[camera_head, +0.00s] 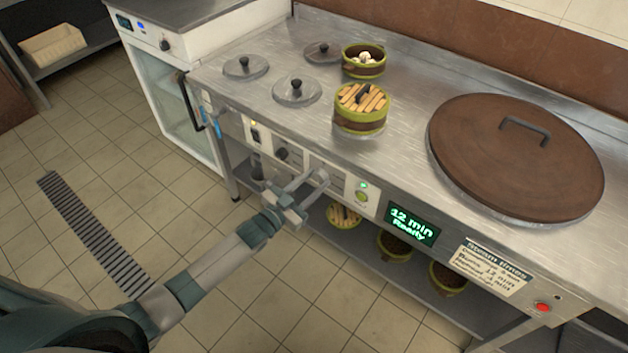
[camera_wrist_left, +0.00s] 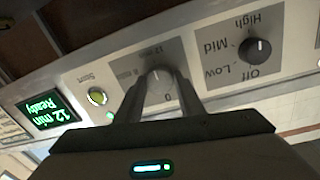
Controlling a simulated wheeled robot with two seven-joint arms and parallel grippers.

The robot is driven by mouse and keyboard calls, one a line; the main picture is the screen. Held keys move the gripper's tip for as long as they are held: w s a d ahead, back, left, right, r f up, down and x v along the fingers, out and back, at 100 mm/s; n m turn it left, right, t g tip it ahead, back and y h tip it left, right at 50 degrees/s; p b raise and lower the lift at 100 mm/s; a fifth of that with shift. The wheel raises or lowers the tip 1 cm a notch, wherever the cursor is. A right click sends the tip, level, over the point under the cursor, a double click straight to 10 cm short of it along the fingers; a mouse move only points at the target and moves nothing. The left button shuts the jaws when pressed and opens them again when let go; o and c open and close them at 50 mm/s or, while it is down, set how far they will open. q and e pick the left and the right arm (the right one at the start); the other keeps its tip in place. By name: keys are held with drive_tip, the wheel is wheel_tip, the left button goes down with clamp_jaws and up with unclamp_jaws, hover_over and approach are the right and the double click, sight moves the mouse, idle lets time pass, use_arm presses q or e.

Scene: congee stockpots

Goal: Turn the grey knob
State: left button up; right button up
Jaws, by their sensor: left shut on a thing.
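The grey knob (camera_wrist_left: 158,76) is on a grey dial plate marked 0 and 12 min on the counter's front panel. My left gripper (camera_head: 314,181) reaches the panel from the front. In the left wrist view its two fingers (camera_wrist_left: 155,90) stand on either side of the grey knob, shut on it. In the head view the fingers cover the knob. My right gripper is in neither view.
A dark knob (camera_wrist_left: 256,49) marked Off, Low, Mid and High is beside it. A green button (camera_head: 361,196) marked Start and a display (camera_head: 412,225) reading "12 min Ready" are on the other side. Steamer baskets (camera_head: 360,120) and a large brown lid (camera_head: 515,155) sit on the counter.

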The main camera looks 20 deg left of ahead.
use_arm(q)
drive_tip(key=shift+f, duration=0.15)
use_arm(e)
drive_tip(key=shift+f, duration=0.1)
use_arm(q)
drive_tip(key=o, duration=1)
drive_tip(key=shift+o, duration=0.2)
drive_tip(key=shift+s, duration=0.1)
drive_tip(key=v, duration=1.7)
drive_tip(key=shift+s, duration=0.15)
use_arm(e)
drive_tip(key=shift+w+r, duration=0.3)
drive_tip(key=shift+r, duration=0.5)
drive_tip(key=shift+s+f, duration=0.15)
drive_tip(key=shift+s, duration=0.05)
